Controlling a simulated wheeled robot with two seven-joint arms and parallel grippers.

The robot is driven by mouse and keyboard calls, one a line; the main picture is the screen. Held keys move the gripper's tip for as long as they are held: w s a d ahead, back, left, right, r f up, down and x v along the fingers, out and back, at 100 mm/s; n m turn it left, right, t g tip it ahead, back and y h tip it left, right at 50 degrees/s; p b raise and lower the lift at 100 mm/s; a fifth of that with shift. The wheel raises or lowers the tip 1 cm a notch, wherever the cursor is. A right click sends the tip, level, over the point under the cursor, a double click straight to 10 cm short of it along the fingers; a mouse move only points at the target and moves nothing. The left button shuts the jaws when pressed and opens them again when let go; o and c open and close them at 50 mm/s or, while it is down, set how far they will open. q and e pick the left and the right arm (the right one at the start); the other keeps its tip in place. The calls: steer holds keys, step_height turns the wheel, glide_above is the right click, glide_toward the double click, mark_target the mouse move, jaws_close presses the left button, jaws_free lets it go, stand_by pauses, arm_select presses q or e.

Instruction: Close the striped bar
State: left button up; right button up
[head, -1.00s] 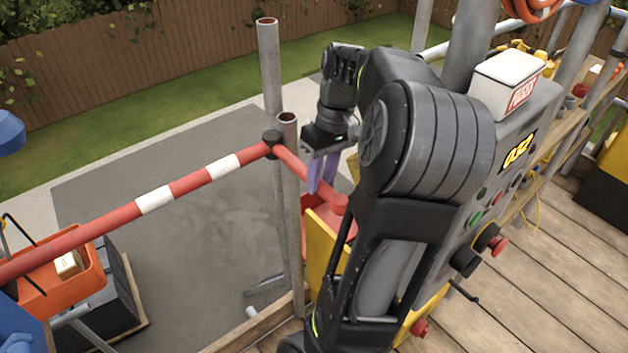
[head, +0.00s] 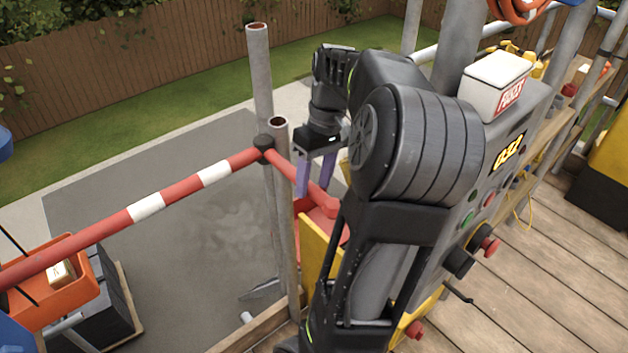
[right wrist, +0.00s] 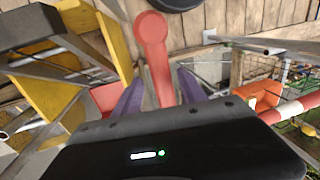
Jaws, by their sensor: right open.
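The red-and-white striped bar (head: 145,207) runs from the lower left up to a black joint on the scaffold posts in the head view. A plain red arm (head: 300,178) continues past the posts to the right and ends in a rounded knob. My right gripper (head: 316,190) is open, with its purple fingers on either side of the red arm. In the right wrist view the red arm and its round end (right wrist: 152,35) lie between the two purple fingers (right wrist: 160,95). I cannot tell whether the fingers touch it. My left gripper is not in view.
Two grey posts (head: 261,85) stand beside the bar's joint. A grey control panel (head: 505,150) with buttons and a white fuse box (head: 497,85) is at the right. A yellow panel (head: 318,262) stands below the gripper. An orange bin (head: 45,295) is at the lower left.

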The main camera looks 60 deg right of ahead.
steer(key=shift+d+r, duration=0.25)
steer(key=shift+r, duration=0.8)
steer(key=r+p, duration=0.3)
steer(key=d+r+p, duration=0.1)
steer(key=r, duration=0.1)
steer(key=shift+s+r+p, duration=0.15)
steer(key=shift+s+p, duration=0.1)
steer(key=shift+p, duration=0.15)
